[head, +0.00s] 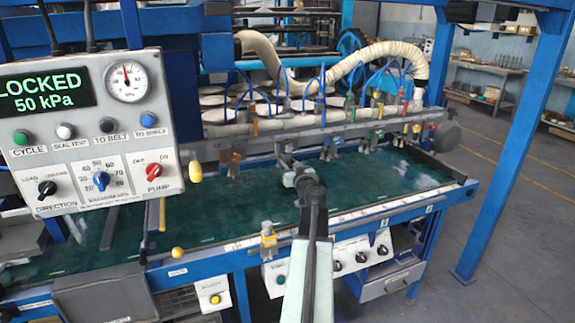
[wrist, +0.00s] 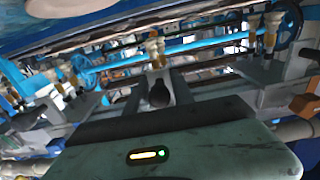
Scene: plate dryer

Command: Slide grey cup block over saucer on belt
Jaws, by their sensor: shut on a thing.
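My gripper (head: 292,174) is out over the green belt (head: 240,200), at the front of the long rail. It is shut on a small dark grey piece (head: 284,158) below the rail, which appears to be the grey cup block. In the wrist view a dark rounded piece (wrist: 159,93) sits between grey jaw-like parts, with a pale fitting (wrist: 155,52) beyond it. The exact grip is too small to make out. I cannot pick out a saucer on the belt; pale patches (head: 400,167) at its right may be glare.
The rail (head: 330,128) carries several coloured cup blocks, including a brown pair (head: 233,163) left of my gripper. Pale discs (head: 215,100) stand behind it. A control panel (head: 90,130) reading LOCKED, 50 kPa, blocks the left. The belt's right half looks mostly clear.

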